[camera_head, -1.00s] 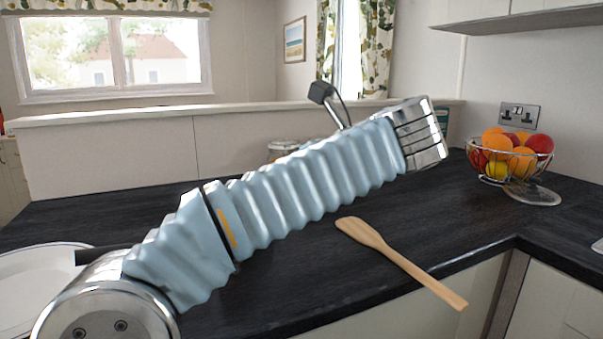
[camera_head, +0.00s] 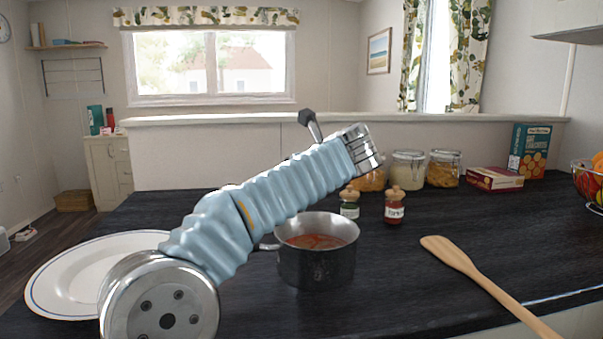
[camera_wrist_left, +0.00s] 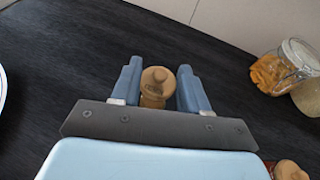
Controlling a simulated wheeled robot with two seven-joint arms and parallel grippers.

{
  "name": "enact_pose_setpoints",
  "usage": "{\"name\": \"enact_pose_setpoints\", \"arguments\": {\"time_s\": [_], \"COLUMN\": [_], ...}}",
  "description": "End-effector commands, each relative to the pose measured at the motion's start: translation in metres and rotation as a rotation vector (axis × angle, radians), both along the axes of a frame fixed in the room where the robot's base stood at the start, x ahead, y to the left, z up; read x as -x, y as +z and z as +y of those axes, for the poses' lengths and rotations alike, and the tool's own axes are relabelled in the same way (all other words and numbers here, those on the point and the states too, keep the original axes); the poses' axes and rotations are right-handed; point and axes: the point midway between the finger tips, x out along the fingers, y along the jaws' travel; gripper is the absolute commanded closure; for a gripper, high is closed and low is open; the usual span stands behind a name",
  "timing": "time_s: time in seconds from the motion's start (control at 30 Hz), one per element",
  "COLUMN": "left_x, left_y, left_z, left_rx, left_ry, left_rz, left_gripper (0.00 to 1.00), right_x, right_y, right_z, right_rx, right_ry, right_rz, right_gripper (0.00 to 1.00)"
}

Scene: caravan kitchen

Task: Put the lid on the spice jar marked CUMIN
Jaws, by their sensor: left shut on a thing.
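My left gripper (camera_wrist_left: 158,66) shows in the left wrist view, its blue fingers shut on a round wooden lid with a knob (camera_wrist_left: 155,80). Whether a jar is under that lid cannot be told. In the head view the gripper is hidden behind my left arm. Two spice jars with wooden lids stand behind the pot: a green one (camera_head: 349,210) and a red one (camera_head: 394,210). Their labels are too small to read surely. A wooden lid (camera_wrist_left: 290,170) also shows at the lower right of the wrist view. No jar readable as CUMIN is visible. My right gripper is not in view.
A metal pot (camera_head: 318,265) with red sauce stands beside my arm. A white plate (camera_head: 75,285) lies left, a wooden spatula (camera_head: 480,275) right. Glass jars (camera_head: 407,170) and boxes (camera_head: 495,179) line the back.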

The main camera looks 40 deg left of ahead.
Motion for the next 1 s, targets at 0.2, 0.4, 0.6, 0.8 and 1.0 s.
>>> {"name": "enact_pose_setpoints", "arguments": {"time_s": [0.2,0.4,0.6,0.8,1.0], "left_x": [0.0,0.0,0.0,0.0,0.0], "left_y": [-0.016,-0.026,-0.03,-0.031,-0.031], "left_z": [0.0,-0.001,0.0,0.0,0.0], "left_rx": [0.0,0.0,0.0,0.0,0.0], "left_ry": [0.0,0.0,0.0,0.0,0.0], "left_rz": [0.0,0.001,0.0,0.0,0.0], "left_gripper": [0.84,0.84,0.84,0.84,0.4], "right_x": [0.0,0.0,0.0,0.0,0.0], "right_y": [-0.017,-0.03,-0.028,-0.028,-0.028], "right_z": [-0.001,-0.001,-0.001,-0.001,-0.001], "right_rx": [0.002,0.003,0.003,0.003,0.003], "right_ry": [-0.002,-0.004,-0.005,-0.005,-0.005], "right_rz": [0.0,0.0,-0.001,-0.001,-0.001], "right_gripper": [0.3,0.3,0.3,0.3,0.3]}}
